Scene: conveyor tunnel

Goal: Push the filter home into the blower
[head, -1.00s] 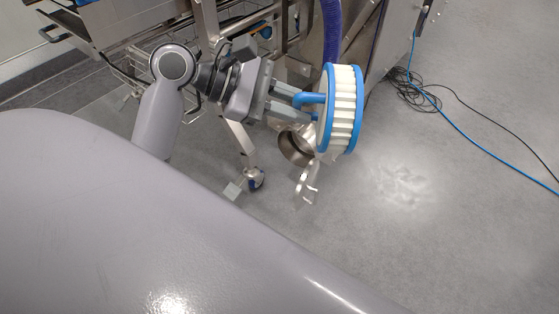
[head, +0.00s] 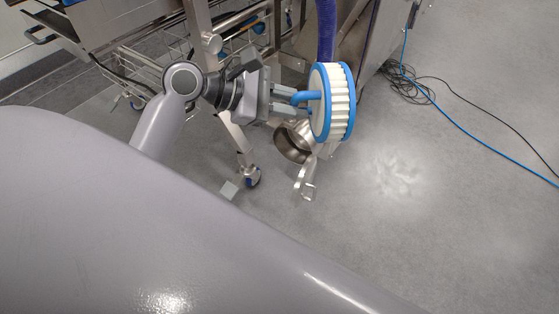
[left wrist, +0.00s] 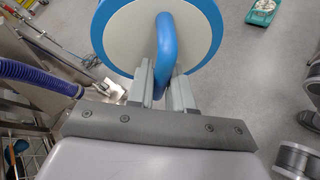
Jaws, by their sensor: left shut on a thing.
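The filter (head: 340,103) is a round white pleated drum with blue rims and a blue loop handle. My left gripper (head: 291,103) is shut on that handle and holds the filter up, pleated side showing. In the left wrist view, the handle sits between the fingers (left wrist: 160,88), with the filter's pale face (left wrist: 190,40) beyond. A round steel housing with an open mouth (head: 293,143), seemingly the blower, appears just below and left of the filter, which hides part of it. The filter is outside the mouth; their depth gap is unclear. My right gripper is not in view.
A purple hose (head: 326,30) drops behind the filter, beside a steel cabinet (head: 362,40). A steel flap or latch (head: 306,180) hangs below the housing. A caster (head: 251,177) stands to the left. Cables (head: 408,85) lie on the floor; the floor at right is open.

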